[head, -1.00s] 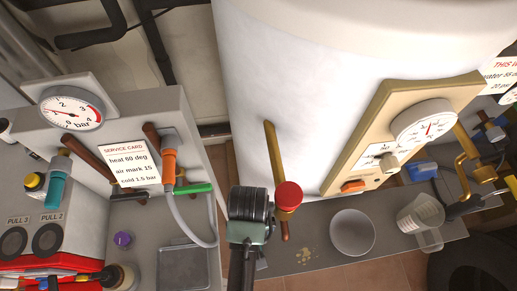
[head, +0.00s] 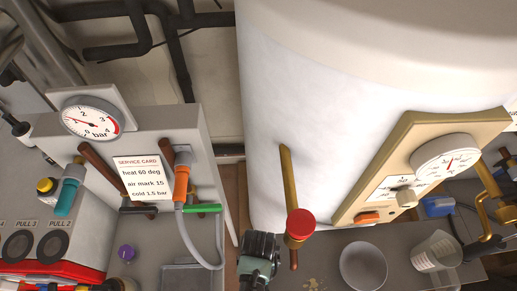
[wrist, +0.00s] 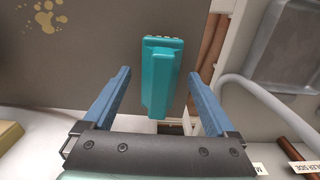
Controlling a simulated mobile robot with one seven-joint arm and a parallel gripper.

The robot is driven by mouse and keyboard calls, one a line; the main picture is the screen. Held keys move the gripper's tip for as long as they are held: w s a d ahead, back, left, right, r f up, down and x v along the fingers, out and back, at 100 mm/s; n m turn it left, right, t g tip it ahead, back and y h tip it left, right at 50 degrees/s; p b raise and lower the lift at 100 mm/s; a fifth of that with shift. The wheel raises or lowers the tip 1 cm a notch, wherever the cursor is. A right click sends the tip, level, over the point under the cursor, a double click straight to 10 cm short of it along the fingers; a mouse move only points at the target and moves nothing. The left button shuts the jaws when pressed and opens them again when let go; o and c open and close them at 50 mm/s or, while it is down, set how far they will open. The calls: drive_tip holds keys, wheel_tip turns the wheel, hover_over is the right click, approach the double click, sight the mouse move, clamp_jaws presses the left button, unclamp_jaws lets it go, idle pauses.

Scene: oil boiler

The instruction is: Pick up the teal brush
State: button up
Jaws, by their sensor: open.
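The teal brush (wrist: 160,82) shows in the wrist view as a teal block with a narrower raised part, lying at the edge of the grey surface. My gripper (wrist: 159,73) is open. Its two blue fingers stand left and right of the brush in the picture, with a gap on each side. I cannot tell how far the fingertips are above it. In the head view my wrist is at the bottom middle, and the brush cannot be made out there.
The grey bench (wrist: 75,50) has a tan stain. A gap with brown pipes lies beside the brush, and a metal tray (wrist: 285,40) is further right. In the head view, a red-knobbed lever (head: 300,224) stands close to my wrist, and a white bowl (head: 363,266) is to the right.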

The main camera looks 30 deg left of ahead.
drive_tip(key=shift+c, duration=0.3)
clamp_jaws()
drive_tip(key=shift+r, duration=0.1)
